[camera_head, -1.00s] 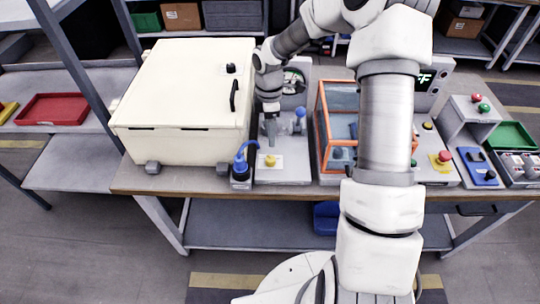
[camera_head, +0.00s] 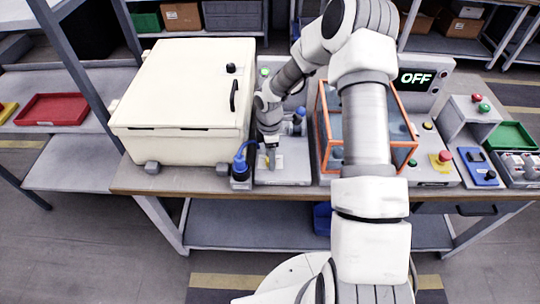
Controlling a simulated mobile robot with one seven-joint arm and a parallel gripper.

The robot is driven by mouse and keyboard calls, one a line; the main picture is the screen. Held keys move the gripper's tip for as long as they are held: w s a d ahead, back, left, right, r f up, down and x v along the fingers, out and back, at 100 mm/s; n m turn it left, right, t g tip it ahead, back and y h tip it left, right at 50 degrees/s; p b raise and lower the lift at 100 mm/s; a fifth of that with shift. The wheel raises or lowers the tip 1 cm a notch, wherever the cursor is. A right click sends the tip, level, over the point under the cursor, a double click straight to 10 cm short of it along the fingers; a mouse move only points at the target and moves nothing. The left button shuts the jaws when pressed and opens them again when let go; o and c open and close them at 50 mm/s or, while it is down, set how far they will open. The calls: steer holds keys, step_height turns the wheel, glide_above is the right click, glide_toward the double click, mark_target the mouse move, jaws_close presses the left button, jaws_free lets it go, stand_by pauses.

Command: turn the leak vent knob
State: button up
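A small yellow knob (camera_head: 267,160) sits on a pale plate at the front of a grey panel (camera_head: 294,178) on the bench. My gripper (camera_head: 271,163) points down right at this knob and hides most of it; only a sliver of yellow shows at its left side. I cannot tell whether the fingers touch or hold the knob, or how far apart they are. A blue-topped part (camera_head: 299,115) stands behind it on the same panel. No label is readable to say which one is the leak vent knob.
A large cream chamber (camera_head: 180,95) with a black handle stands left. A blue hose fitting (camera_head: 241,165) is close left of my gripper. An orange-framed clear box (camera_head: 322,135) stands close right. A red button (camera_head: 445,156) and a display reading OFF (camera_head: 416,78) are farther right.

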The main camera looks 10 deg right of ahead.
jaws_close()
stand_by(0.3)
steer(key=m+b, duration=0.2)
steer(key=m, duration=0.2)
steer(key=shift+f, duration=0.1)
steer(key=m+b, duration=0.2)
steer(key=m, duration=0.3)
steer(key=shift+b, duration=0.35)
steer(key=m+b, duration=0.1)
steer(key=m, duration=0.3)
steer(key=shift+m+y+b, duration=0.3)
steer(key=shift+m+b, duration=0.05)
steer(key=shift+m, duration=0.05)
steer(key=shift+d+m+t+b, duration=0.1)
steer(key=shift+m+t+b, duration=0.35)
steer(key=shift+m, duration=1.55)
